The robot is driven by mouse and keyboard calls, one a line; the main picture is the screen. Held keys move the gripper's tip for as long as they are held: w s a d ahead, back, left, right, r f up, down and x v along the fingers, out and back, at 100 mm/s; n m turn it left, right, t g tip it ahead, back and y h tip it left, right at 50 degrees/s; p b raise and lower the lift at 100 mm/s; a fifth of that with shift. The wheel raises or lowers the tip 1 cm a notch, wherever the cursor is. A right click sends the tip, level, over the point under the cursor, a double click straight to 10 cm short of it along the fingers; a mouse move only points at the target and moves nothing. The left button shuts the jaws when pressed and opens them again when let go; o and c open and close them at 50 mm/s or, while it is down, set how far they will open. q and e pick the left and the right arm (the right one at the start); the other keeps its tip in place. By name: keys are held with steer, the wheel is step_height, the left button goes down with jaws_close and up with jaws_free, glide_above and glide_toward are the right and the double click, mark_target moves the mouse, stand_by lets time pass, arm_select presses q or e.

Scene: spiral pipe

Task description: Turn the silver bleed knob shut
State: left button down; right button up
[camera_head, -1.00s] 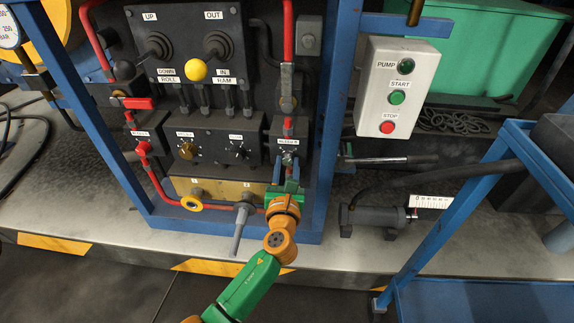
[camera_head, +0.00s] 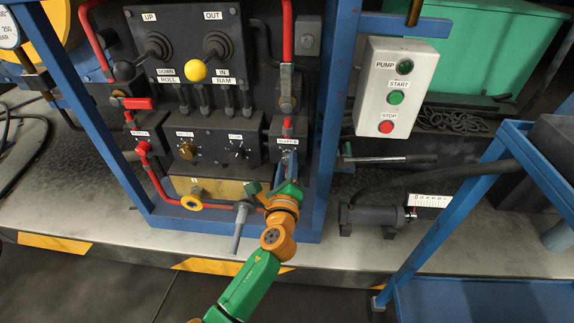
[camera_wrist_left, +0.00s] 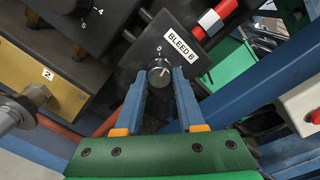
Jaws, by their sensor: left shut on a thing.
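The silver bleed knob (camera_wrist_left: 159,73) sits on a dark box under a white BLEED label (camera_wrist_left: 168,42), with a 0 mark beside it. My left gripper (camera_wrist_left: 161,80) has its two blue fingers on either side of the knob and is shut on it. In the head view the left gripper (camera_head: 287,163) reaches up to the box at the right end of the panel's lower row. There the fingers mostly hide the knob. The knob's exact angle is hard to read. My right gripper does not show.
A brass knob (camera_head: 187,150), a black knob (camera_head: 237,154) and a red knob (camera_head: 142,148) are left of the bleed box. A blue frame post (camera_head: 328,130) stands close on the right, before a pump box (camera_head: 398,88) with START and STOP buttons. A grey-handled valve (camera_head: 240,220) is below left.

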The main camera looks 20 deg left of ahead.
arm_select(q)
steer(key=shift+f+n, duration=0.15)
steer(key=shift+n, duration=0.75)
steer(key=shift+n+b, duration=0.3)
steer(key=shift+n, duration=1.7)
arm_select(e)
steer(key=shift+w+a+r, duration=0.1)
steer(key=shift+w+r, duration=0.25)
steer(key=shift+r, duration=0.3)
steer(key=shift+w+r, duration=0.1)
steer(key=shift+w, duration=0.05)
arm_select(q)
steer(key=c, duration=0.5)
jaws_free()
steer(key=shift+s, duration=0.15)
